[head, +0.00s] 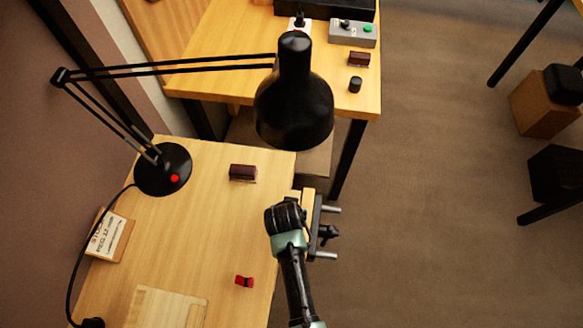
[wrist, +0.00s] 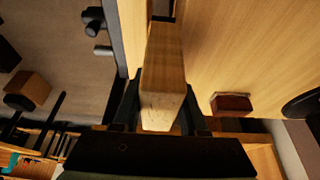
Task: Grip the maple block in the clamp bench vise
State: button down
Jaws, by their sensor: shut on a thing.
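The maple block (wrist: 163,75) is a pale, long piece of wood held between the two dark fingers of my gripper (wrist: 160,101) in the wrist view. In the head view my gripper (head: 285,216) is above the right edge of the bench, beside the clamp bench vise (head: 316,225), and mostly hides the block. The vise has a dark outer jaw and a handle on its right. In the wrist view the vise (wrist: 117,45) lies left of the block. The block is in line with the gap beside its wood-faced jaw; I cannot tell whether it is inside.
A black desk lamp (head: 295,105) reaches over the far end of the bench (head: 200,235). A dark red-brown block (head: 243,172) and a small red-and-black item (head: 244,281) lie on the bench. A label card (head: 108,235) is at left. A second table (head: 225,60) stands behind.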

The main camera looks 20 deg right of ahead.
jog(key=shift+f+b, duration=1.4)
jog(key=shift+f, duration=0.3)
jog(key=shift+c, duration=1.8)
grip_release()
jog(key=v, duration=1.3)
jog(key=shift+p, duration=0.3)
jog(key=shift+w+d, duration=0.1)
